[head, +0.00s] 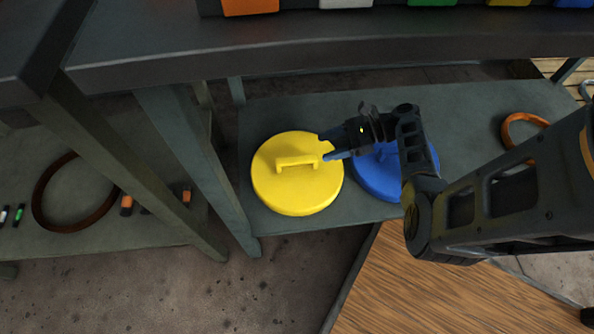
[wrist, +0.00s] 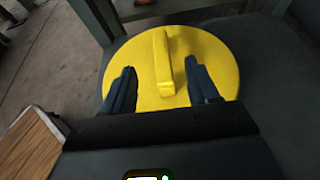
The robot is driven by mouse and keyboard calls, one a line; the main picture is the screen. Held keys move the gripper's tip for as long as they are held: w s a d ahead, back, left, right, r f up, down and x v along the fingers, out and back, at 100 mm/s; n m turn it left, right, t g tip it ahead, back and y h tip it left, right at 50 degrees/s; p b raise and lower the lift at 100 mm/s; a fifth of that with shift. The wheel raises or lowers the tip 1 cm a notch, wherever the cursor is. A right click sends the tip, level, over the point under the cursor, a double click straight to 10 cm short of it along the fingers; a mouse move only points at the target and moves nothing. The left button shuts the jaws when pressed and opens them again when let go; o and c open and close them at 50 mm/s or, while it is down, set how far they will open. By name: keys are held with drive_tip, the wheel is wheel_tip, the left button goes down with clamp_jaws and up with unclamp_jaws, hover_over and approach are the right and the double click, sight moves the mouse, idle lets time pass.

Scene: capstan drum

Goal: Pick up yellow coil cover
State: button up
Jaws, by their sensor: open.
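The yellow coil cover (head: 296,189) is a round disc with a raised bar handle. It lies flat on the low grey shelf, left of the blue cover. My gripper (head: 327,148) is over its right part, near the right end of the handle. In the wrist view the yellow coil cover (wrist: 212,68) lies ahead, and its handle (wrist: 162,62) stands between the two fingers of my gripper (wrist: 158,82). The fingers are apart, with a gap on each side of the handle. I cannot tell how far they are above the cover.
A blue cover (head: 376,180) sits just right of the yellow one, partly behind my arm. The low shelf (head: 462,104) also holds an orange ring (head: 524,130). A table leg (head: 190,165) stands at the left.

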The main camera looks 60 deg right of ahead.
sight(305, 158)
drive_tip(key=f, duration=0.2)
drive_tip(key=f+b, duration=0.1)
drive_tip(key=shift+w+a, duration=0.3)
drive_tip(key=b+x, duration=0.2)
drive_tip(key=x, duration=0.4)
drive_tip(key=shift+w+a+f, duration=0.15)
drive_tip(key=shift+w, duration=0.05)
drive_tip(key=shift+c, duration=0.4)
clamp_jaws()
